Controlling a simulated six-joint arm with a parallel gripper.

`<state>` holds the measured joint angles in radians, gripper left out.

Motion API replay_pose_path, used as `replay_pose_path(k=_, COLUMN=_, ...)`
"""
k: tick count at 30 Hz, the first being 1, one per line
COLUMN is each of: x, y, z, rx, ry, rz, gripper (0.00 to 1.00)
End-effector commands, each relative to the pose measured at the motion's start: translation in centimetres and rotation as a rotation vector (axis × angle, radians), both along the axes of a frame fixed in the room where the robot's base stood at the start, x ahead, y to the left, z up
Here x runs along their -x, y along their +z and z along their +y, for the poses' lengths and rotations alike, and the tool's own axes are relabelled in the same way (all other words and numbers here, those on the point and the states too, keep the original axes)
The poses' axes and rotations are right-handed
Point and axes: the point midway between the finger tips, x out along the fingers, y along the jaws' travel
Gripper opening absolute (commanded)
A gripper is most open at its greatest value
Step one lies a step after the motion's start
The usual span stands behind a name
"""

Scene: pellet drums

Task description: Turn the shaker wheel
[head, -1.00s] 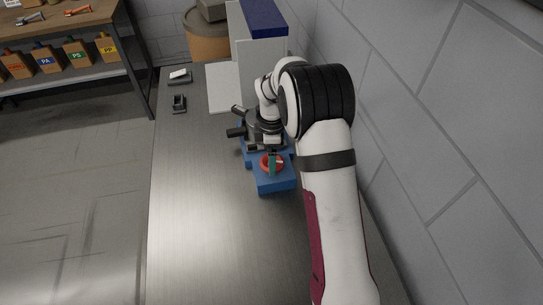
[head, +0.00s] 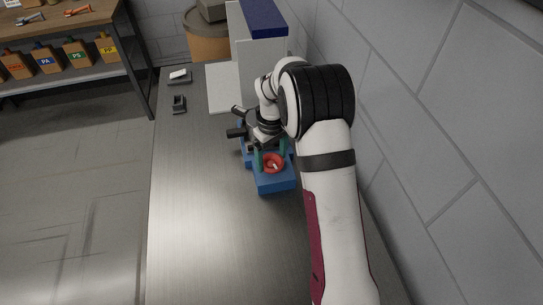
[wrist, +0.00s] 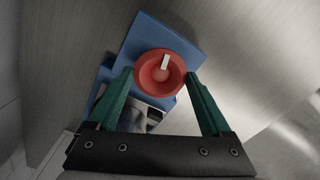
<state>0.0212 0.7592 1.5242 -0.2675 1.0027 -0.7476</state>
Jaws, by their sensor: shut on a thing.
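The red round shaker wheel (head: 266,165) sits on top of a blue block-shaped base (head: 276,185) on the metal bench. A white mark shows on the wheel, which also appears in the wrist view (wrist: 146,80). My gripper (wrist: 160,73) has its two green fingers on opposite sides of the wheel's rim and is shut on it. In the head view, my gripper (head: 271,161) stands over the wheel from the far side, one finger left and one right. The back of the blue base is partly hidden by my wrist.
The bench (head: 205,220) is bare to the left and front. Two small dark items lie near its far left, one of them a holder (head: 179,104). A white panelled unit with a blue top (head: 264,24) stands behind. A grey block wall (head: 430,120) runs close on the right.

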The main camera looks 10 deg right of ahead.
Motion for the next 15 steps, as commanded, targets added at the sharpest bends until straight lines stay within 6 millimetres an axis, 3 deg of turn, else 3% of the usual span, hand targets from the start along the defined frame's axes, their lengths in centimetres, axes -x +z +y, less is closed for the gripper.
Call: replay_pose_path(k=15, x=-0.04, y=0.08, z=0.00, rx=0.000, ry=-0.488, rz=-0.001, gripper=0.28)
